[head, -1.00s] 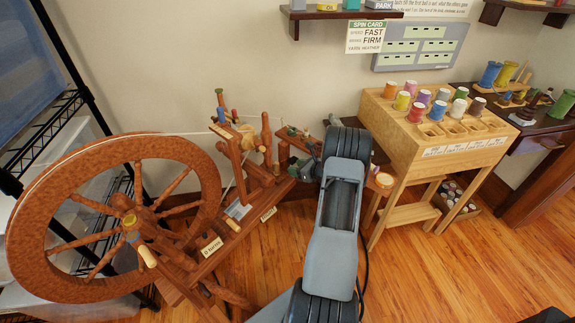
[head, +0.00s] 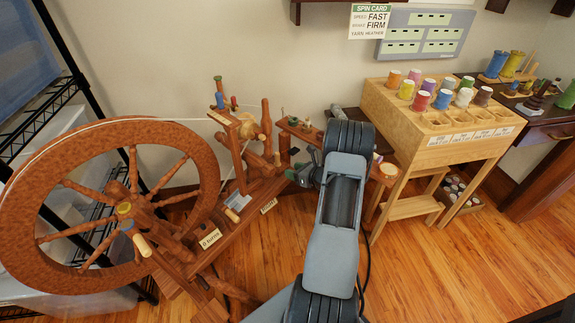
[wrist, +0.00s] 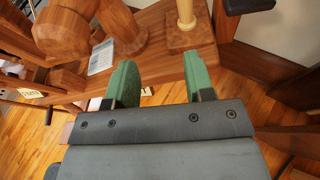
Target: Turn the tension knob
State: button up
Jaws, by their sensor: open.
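The wooden spinning wheel stands at the left, with its large drive wheel (head: 22,195) and a sloping bed carrying posts and small plates. My gripper (head: 303,176) is by the right end of this bed, partly hidden behind my arm. In the wrist view my gripper (wrist: 159,82) has its two green fingers wide apart with nothing held between them. A large round wooden end (wrist: 62,34) lies ahead and left of the fingers. A pale upright post (wrist: 186,12) on a square block stands just beyond the right finger. I cannot tell which part is the tension knob.
A wooden stand (head: 430,153) with several coloured spools is to the right. A spin card (head: 369,21) reading FAST and FIRM hangs on the wall. A dark table (head: 550,130) is at the far right. Open wood floor (head: 440,270) lies at the front right.

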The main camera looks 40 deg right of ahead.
aim_at(278, 157)
jog(key=w+m+t+h+b, duration=0.1)
jog(key=w+h, duration=0.1)
jog(key=w, duration=0.1)
jog(key=w+f+m+t+h+b, duration=0.1)
jog(key=w+h+b, duration=0.1)
jog(key=w, duration=0.2)
jog(key=w+m+t+h+b, duration=0.1)
jog(key=w+h+b, duration=0.1)
jog(key=w, duration=0.2)
jog(key=shift+d+f+t, duration=0.25)
jog(key=shift+d+t, duration=0.05)
jog(key=shift+t, duration=0.1)
grip_shut()
jog(key=shift+d+n+y+b, duration=0.25)
jog(key=shift+n+y+b, duration=0.3)
jog(key=shift+y, duration=0.55)
jog(key=n+y, duration=0.3)
jog(key=y, duration=0.1)
jog(key=shift+d+y, duration=0.1)
jog(key=shift+y, duration=0.3)
